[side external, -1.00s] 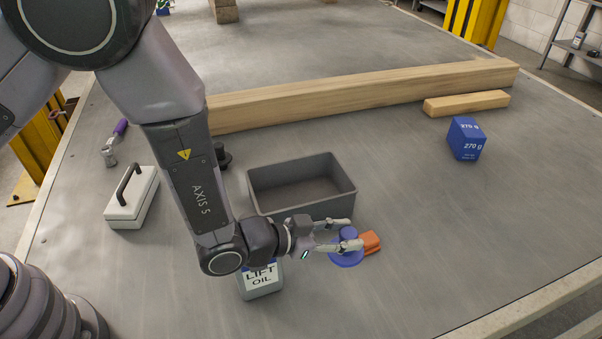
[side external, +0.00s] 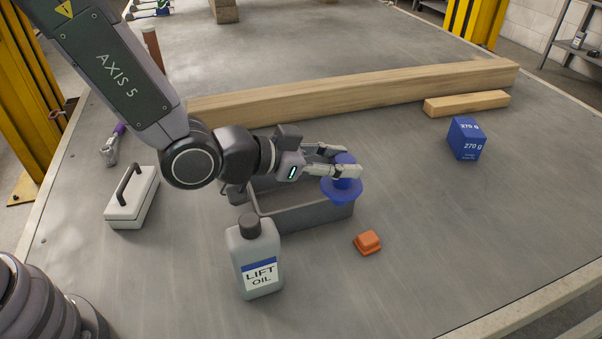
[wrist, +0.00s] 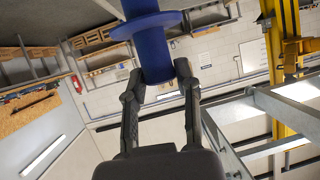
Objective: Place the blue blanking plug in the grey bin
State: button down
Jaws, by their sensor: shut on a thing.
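The blue blanking plug (side external: 342,190), a flanged round piece, is held in my gripper (side external: 342,168), whose fingers are shut on its narrower part. In the side view it is raised, in front of the right end of the grey bin (side external: 300,217) in the picture; its exact height is hard to tell. The bin stands on the table, and my gripper and wrist hide much of its opening. In the wrist view the plug (wrist: 152,48) sits between the two fingers (wrist: 160,88), its wide flange beyond the fingertips.
A LIFT OIL bottle (side external: 255,262) stands in front of the bin's left end. An orange block (side external: 367,242) lies right of the bin. A white block with a black handle (side external: 132,198), a blue 270 g weight (side external: 466,139) and wooden beams (side external: 380,88) are further off. The right foreground is clear.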

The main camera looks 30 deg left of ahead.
jog(key=w+a+n+y, duration=0.1)
jog(key=w+a, duration=0.2)
jog(key=a, duration=1.7)
notch_tip(320, 180, down, 9)
jog(key=shift+t, duration=0.4)
jog(key=shift+w+d+f, duration=0.9)
jog(key=shift+w+f, duration=1.2)
jog(key=shift+f, duration=0.15)
jog(key=shift+w+d+f, duration=0.95)
jog(key=shift+w+f, duration=1.15)
jog(key=shift+f, duration=0.1)
jog(key=shift+w+d+f, duration=0.9)
jog(key=shift+w+f, duration=1.2)
jog(key=shift+f, duration=0.15)
